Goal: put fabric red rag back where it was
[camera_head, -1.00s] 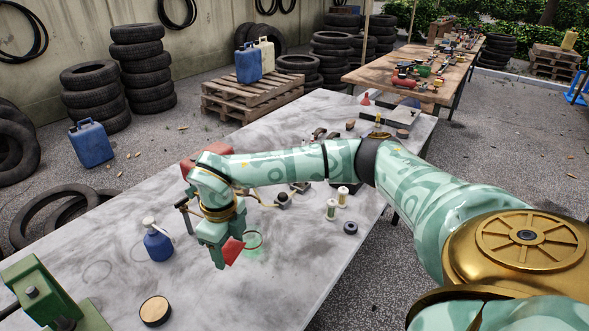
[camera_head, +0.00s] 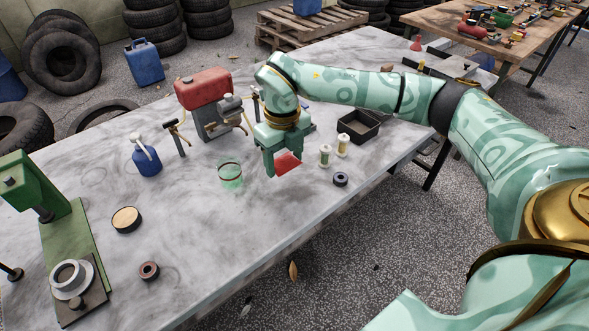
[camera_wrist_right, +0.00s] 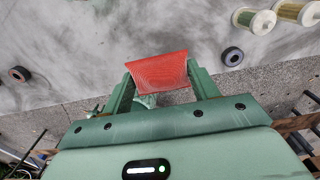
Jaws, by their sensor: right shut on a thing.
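The red fabric rag (camera_head: 288,163) is in the jaws of my right gripper (camera_head: 282,166), over the marble-topped table (camera_head: 190,230). The right wrist view shows the rag (camera_wrist_right: 158,73) spread between the two fingers of the right gripper (camera_wrist_right: 160,82), with the grey tabletop beyond it. In the head view the rag hangs just right of a greenish glass (camera_head: 230,174) and left of two thread spools (camera_head: 325,155). I cannot tell its exact height above the table. My left gripper does not show.
A red-topped compressor (camera_head: 203,90) and a blue spray bottle (camera_head: 146,158) stand left of my arm. A black tray (camera_head: 358,126) and a dark ring (camera_head: 340,179) are to the right. A green press (camera_head: 55,230) stands front left.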

